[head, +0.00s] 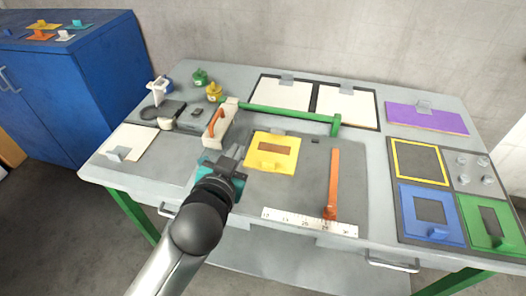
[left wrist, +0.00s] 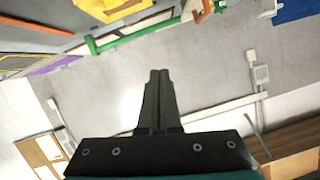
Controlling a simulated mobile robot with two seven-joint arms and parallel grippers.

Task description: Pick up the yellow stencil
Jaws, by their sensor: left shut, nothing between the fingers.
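The yellow stencil (head: 272,153) lies flat on the grey mat in the middle of the table, with a small raised tab near its front. My left gripper (head: 236,153) is just left of the stencil in the head view, apart from it as far as I can tell. Its fingers are shut and empty. My right gripper is not in view.
A wooden block with an orange handle (head: 216,125) stands behind my left gripper. A green bar (head: 290,115) runs behind the stencil. An orange strip (head: 333,180) and a white ruler (head: 310,222) lie to its right and front. Blue (head: 432,230) and green stencils lie at the right.

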